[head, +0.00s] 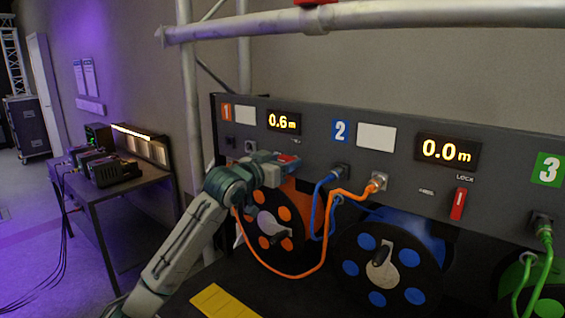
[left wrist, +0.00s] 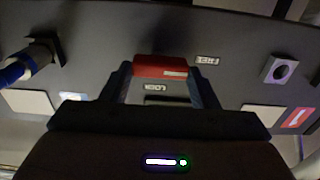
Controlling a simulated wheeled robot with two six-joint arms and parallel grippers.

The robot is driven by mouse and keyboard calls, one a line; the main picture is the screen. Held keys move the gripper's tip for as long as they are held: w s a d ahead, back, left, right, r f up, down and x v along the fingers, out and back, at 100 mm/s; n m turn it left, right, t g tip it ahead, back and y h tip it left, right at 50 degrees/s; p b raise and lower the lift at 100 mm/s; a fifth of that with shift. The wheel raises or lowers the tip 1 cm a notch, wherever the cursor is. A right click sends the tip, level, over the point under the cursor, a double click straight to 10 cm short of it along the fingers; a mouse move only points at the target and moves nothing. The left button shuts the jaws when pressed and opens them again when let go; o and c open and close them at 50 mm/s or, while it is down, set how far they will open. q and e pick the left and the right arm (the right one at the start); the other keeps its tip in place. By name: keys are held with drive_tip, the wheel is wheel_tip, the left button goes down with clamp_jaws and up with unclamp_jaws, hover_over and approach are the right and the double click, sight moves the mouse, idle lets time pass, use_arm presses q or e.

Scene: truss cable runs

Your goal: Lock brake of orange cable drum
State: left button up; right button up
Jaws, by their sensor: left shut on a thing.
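The orange cable drum (head: 285,215) sits below the panel section marked 1, with its orange cable (head: 300,276) hanging in a loop to a socket right of panel 2. My left gripper (head: 283,166) is at the panel above this drum, shut on the red brake lever (left wrist: 160,67). In the left wrist view the lever lies between both fingertips, with the LOCK label (left wrist: 163,87) close to it and the FREE label (left wrist: 207,60) beside it. The gripper hides much of the lever in the head view. My right gripper is not in view.
The blue drum (head: 390,262) has its own red lever (head: 458,204), upright under a LOCK label. A blue cable (head: 314,210) and a green cable (head: 545,262) hang in front. A truss bar (head: 400,18) crosses above the panel. A side table (head: 120,183) stands left.

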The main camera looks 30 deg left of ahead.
use_arm(q)
drive_tip(key=shift+r+m+p, duration=0.15)
drive_tip(key=shift+m+p, duration=0.6)
drive_tip(key=shift+m, duration=0.25)
drive_tip(key=m+p, duration=0.1)
drive_tip(key=m, duration=0.1)
drive_tip(key=shift+d+m, duration=0.1)
drive_tip(key=shift+m, duration=0.2)
drive_tip(key=m+p, duration=0.1)
drive_tip(key=m, duration=0.1)
drive_tip(key=shift+d+m, duration=0.1)
drive_tip(key=shift+m, duration=0.3)
drive_tip(key=m+p, duration=0.1)
drive_tip(key=m, duration=0.2)
drive_tip(key=shift+d+m+p, duration=0.1)
drive_tip(key=shift+m+p, duration=0.2)
drive_tip(key=shift+p, duration=0.05)
drive_tip(key=m, duration=0.3)
drive_tip(key=shift+p, duration=0.4)
drive_tip(key=shift+d+m, duration=0.1)
drive_tip(key=shift+m, duration=1.8)
